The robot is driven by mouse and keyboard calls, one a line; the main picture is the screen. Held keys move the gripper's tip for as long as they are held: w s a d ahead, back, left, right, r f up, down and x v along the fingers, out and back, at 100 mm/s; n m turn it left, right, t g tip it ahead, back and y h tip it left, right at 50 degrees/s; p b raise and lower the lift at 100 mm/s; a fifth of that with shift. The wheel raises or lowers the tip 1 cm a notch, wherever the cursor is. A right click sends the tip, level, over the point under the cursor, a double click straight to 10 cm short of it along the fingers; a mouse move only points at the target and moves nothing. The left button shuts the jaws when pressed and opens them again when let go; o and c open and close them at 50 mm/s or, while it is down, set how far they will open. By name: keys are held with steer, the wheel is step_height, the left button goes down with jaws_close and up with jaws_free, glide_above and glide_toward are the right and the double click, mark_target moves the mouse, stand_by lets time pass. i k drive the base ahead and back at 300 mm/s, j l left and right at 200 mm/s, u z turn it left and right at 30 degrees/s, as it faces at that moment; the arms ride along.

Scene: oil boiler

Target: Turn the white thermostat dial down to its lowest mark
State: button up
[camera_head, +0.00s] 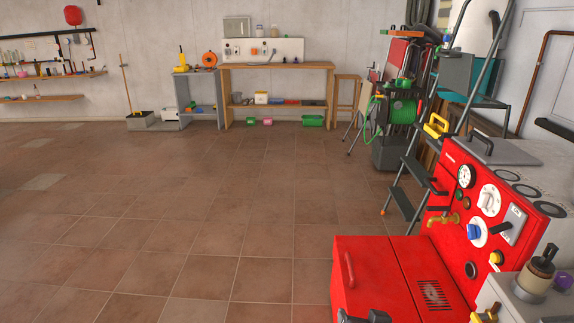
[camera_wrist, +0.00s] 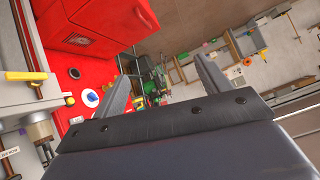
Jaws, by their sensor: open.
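The white thermostat dial (camera_head: 489,200) is on the upper part of the red boiler's front panel in the head view, at the right. Its pointer setting is too small to read. Below it is a blue knob on a white plate (camera_head: 474,232). In the wrist view, the blue knob (camera_wrist: 91,98) shows on the red panel at the left, and I cannot make out the white dial there. My gripper (camera_wrist: 162,67) is open and empty, its two grey fingers apart. The left finger overlaps the view of the panel; nothing is between the fingers.
The red boiler casing (camera_head: 385,265) juts out low in front of the panel. A brass tap (camera_head: 442,219), a gauge (camera_head: 465,175) and a black lever (camera_head: 500,230) are near the dial. A stepladder (camera_head: 405,200) stands behind the boiler. The tiled floor (camera_head: 200,220) at left is clear.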

mark_target(486, 199)
steer(key=k, duration=0.1)
steer(key=i+l, duration=0.35)
steer(key=i, duration=0.15)
steer(key=i+l+u, duration=0.15)
steer(key=i+l, duration=0.2)
steer(key=i, duration=0.1)
